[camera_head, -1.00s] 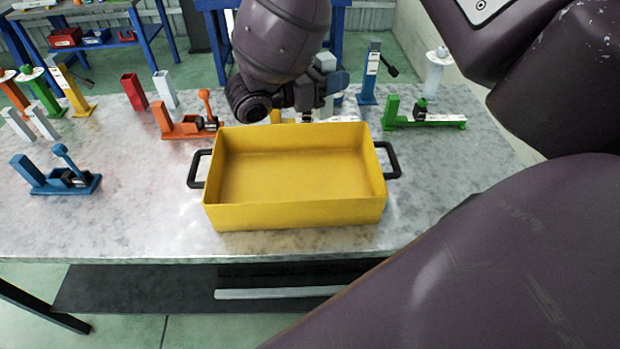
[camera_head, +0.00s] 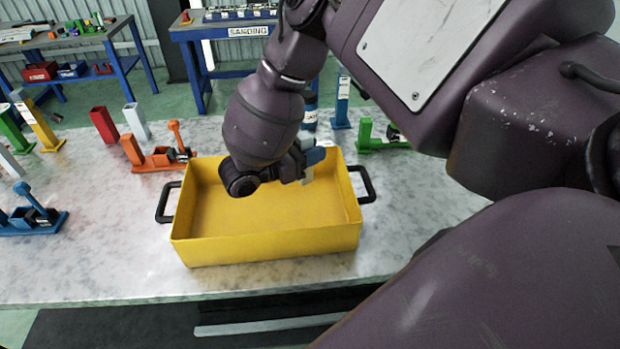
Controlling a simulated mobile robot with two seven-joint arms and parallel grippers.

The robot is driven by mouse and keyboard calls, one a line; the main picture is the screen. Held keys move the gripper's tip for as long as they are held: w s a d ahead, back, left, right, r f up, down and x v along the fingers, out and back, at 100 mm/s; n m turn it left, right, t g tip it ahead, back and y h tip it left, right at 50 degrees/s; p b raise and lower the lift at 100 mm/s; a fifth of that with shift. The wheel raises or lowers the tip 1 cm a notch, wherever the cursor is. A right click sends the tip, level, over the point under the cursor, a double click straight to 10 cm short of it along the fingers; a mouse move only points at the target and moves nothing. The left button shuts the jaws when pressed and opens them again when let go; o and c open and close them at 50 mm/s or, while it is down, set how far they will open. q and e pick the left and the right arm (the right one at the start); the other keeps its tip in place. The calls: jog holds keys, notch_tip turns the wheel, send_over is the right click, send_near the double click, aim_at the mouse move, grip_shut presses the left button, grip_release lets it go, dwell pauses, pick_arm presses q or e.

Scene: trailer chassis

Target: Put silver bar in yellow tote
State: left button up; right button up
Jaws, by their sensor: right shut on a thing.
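The yellow tote (camera_head: 265,247) stands on the table with black handles at both ends; its visible floor is empty. My right gripper (camera_head: 308,167) hangs over the tote's back right part, reaching in from above. It is shut on a small light-grey piece, which looks like the silver bar (camera_head: 307,176); the wrist and fingers hide most of it. I cannot tell whether the bar touches the tote. My left gripper is not in view.
A blue fixture (camera_head: 30,218) is at far left. A green fixture (camera_head: 380,140) is behind right. Table in front is clear.

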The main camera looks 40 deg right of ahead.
notch_tip(320, 180, down, 8)
jog(key=b, duration=0.1)
dwell(0.4)
jog(key=shift+f, duration=0.6)
jog(key=o, duration=1)
jog(key=shift+r, duration=0.1)
